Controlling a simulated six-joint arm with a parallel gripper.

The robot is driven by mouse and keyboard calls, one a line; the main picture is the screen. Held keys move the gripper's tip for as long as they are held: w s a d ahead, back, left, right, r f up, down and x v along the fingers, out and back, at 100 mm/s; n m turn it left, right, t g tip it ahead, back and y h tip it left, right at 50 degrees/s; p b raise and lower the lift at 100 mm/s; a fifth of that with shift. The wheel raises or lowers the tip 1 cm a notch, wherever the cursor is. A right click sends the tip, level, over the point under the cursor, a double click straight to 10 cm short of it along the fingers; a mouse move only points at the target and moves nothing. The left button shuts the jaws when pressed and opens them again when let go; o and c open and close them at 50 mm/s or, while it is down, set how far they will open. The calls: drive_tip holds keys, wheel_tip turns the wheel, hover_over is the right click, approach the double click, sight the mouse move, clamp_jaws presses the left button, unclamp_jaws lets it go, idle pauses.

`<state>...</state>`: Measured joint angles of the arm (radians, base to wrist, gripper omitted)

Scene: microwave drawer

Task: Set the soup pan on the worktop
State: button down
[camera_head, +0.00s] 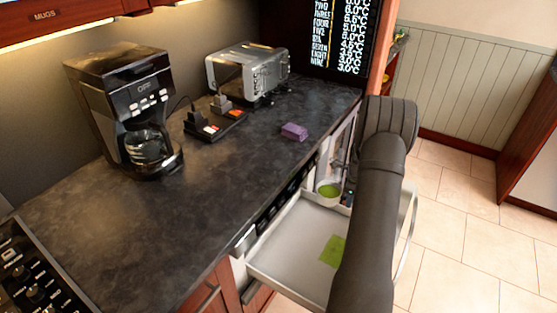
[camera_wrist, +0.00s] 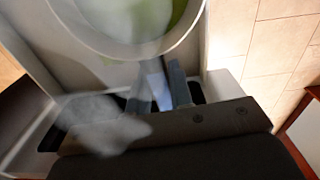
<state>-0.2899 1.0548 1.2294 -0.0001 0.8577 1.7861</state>
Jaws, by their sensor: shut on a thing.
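The soup pan (camera_head: 329,197) is a small white pan with green soup in it. In the head view it is at the far end of the open drawer (camera_head: 276,252), just right of the worktop (camera_head: 195,205) edge. In the wrist view the pan (camera_wrist: 112,48) fills the top, its soup partly blurred by pale steam. My gripper (camera_wrist: 160,88) is shut on the pan's pale handle. In the head view the gripper (camera_head: 347,199) is mostly hidden by my arm. I cannot tell whether the pan touches the drawer floor.
The worktop's front middle is bare. A green note (camera_head: 333,250) lies in the drawer.

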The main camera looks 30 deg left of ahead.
drive_tip(key=s+d+r+n, duration=0.1)
drive_tip(key=d+r+n, duration=0.2)
drive_tip(key=d+n, duration=0.1)
drive_tip(key=s+d+r+n, duration=0.1)
drive_tip(key=d+r+n, duration=0.3)
drive_tip(key=d+n, duration=0.1)
drive_tip(key=s+d+r+n, duration=0.2)
drive_tip(key=d+r+n, duration=0.2)
drive_tip(key=d, duration=0.2)
drive_tip(key=shift+d+r+n, duration=0.15)
drive_tip(key=shift+d+n, duration=0.15)
drive_tip(key=shift+d, duration=0.1)
drive_tip(key=s+a+r+m, duration=0.3)
drive_tip(key=a+r+m, duration=0.4)
drive_tip(key=a+r, duration=0.5)
drive_tip(key=s+a+r+m, duration=0.2)
drive_tip(key=a+r+m, duration=0.55)
drive_tip(key=a, duration=0.85)
drive_tip(key=a+f, duration=0.2)
drive_tip(key=a, duration=0.1)
drive_tip(key=s+a+f, duration=0.1)
drive_tip(key=a+f, duration=0.1)
drive_tip(key=a, duration=0.2)
drive_tip(key=a+f, duration=0.2)
drive_tip(key=a, duration=0.2)
drive_tip(key=shift+s+a+f, duration=0.1)
drive_tip(key=shift+s, duration=0.25)
drive_tip(key=shift+a+f, duration=0.1)
drive_tip(key=shift+f, duration=1.95)
